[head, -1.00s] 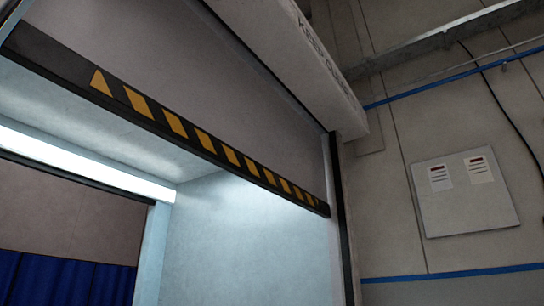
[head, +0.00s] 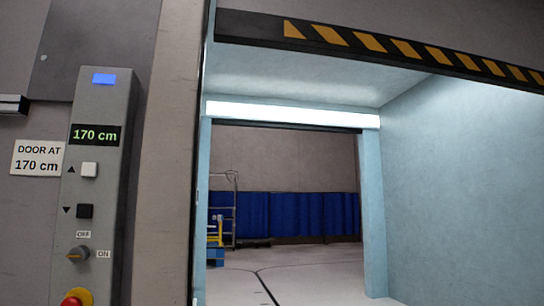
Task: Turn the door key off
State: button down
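A grey control panel (head: 98,190) stands upright at the left of the head view. Low on it is a dark rotary key switch (head: 77,254), with an OFF label (head: 83,234) above it and an ON label (head: 104,254) to its right. The switch's handle looks turned sideways toward ON, but it is small in the picture. The panel's green display (head: 95,135) reads 170 cm. My gripper is not in view.
The panel also has a white up button (head: 89,169), a black down button (head: 85,211) and a red button (head: 72,300), cut off below. A sign (head: 38,158) reads "DOOR AT 170 cm". A striped door edge (head: 370,42) hangs above the open doorway to the right.

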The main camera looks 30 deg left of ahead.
aim_at(80, 253)
jog(key=u, duration=2.5)
jog(key=k, duration=0.45)
jog(key=z, duration=0.6)
jog(key=i, duration=1.05)
jog(key=u, duration=0.8)
